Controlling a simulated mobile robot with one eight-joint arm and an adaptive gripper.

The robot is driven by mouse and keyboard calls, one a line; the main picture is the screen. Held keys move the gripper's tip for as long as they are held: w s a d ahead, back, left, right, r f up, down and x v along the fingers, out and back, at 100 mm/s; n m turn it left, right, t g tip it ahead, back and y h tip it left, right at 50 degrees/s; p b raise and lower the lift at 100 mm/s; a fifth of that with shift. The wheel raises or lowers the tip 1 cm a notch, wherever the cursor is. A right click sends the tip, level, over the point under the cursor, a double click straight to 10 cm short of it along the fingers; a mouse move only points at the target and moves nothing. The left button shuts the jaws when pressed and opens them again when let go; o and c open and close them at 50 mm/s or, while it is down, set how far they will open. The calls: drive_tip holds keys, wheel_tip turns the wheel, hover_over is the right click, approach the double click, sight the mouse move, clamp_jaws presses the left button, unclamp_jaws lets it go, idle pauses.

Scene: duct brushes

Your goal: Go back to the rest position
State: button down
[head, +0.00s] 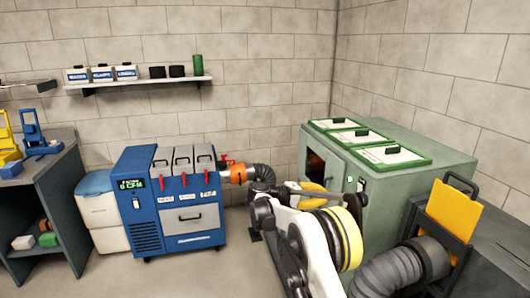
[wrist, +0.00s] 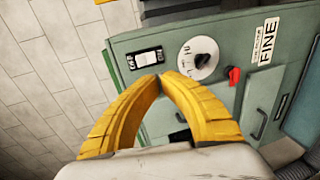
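My gripper (wrist: 160,77) shows in the wrist view as two curved yellow fingers. Their tips meet or nearly meet, with nothing seen between them. Beyond the tips is a green machine panel (wrist: 120,43). I cannot tell whether the tips touch it. In the head view my white arm with yellow rings reaches to the front of the green cabinet (head: 430,150).
The green panel carries a switch (wrist: 145,58), a round dial (wrist: 200,62), a red lever (wrist: 234,76) and a "FINE" label (wrist: 263,41). A blue machine (head: 150,215) stands left of my arm. A grey hose (head: 385,270) lies at right. Floor is clear at front left.

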drive_tip(key=s+r+t+y, duration=0.1)
drive_tip(key=s+r+y, duration=0.4)
drive_tip(key=s, duration=0.4)
drive_tip(key=s+r+y, duration=0.3)
drive_tip(key=s+r, duration=0.4)
drive_tip(key=s, duration=0.3)
drive_tip(key=s+a+f+t+y, duration=0.1)
drive_tip(key=s+a+f+y, duration=0.1)
drive_tip(key=s, duration=0.6)
drive_tip(key=s+a+f+m+t+y, duration=0.1)
drive_tip(key=s+a+f+y, duration=0.1)
drive_tip(key=s, duration=0.7)
drive_tip(key=s+a+f+m+t+y, duration=0.1)
drive_tip(key=s+a+f+y, duration=0.2)
drive_tip(key=s, duration=0.6)
drive_tip(key=shift+a, duration=0.75)
drive_tip(key=shift+s, duration=0.1)
